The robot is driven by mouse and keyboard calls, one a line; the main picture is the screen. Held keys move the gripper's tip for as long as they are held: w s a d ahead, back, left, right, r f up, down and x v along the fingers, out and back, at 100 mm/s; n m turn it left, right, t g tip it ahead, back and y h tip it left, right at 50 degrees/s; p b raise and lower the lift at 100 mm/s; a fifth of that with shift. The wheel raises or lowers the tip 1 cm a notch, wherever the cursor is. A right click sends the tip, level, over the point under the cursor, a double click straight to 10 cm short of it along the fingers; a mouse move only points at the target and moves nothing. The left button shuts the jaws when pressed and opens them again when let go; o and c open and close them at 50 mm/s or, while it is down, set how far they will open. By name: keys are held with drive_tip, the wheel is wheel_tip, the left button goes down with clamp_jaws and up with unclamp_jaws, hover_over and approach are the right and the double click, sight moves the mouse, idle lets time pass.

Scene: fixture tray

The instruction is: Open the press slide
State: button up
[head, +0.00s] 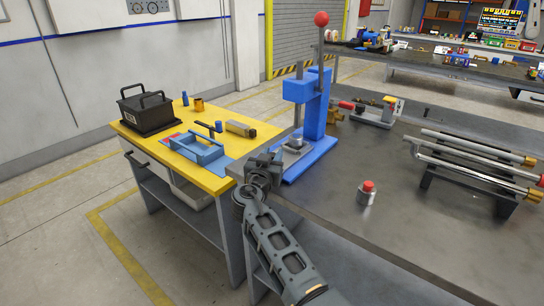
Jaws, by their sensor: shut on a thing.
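The blue press (312,110) stands on the dark grey bench, with a blue base plate and a tall lever topped by a red ball (321,19). A small grey metal slide (296,143) sits low on its base, beneath the press column. My gripper (272,162) is at the near left end of the press base and is shut on the slide's near end. The gripped part is hidden behind my jaws. How far the slide stands out is hard to tell from this view.
A yellow-topped table (215,183) to the left holds a black toolbox (146,108), a blue fixture tray (197,152) and small parts. A red-topped cylinder (367,192) stands right of my gripper. A rack of rods (470,165) is farther right. The bench's near right surface is clear.

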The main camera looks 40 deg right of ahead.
clamp_jaws()
drive_tip(key=shift+a, duration=0.1)
drive_tip(key=shift+a+f+b, duration=0.15)
drive_tip(key=shift+a+b, duration=0.15)
drive_tip(key=shift+b, duration=0.1)
drive_tip(key=s+a+b, duration=0.2)
drive_tip(key=a+b, duration=0.4)
drive_tip(key=a, duration=0.3)
drive_tip(key=shift+a+b, duration=0.3)
drive_tip(key=o, duration=0.8)
unclamp_jaws()
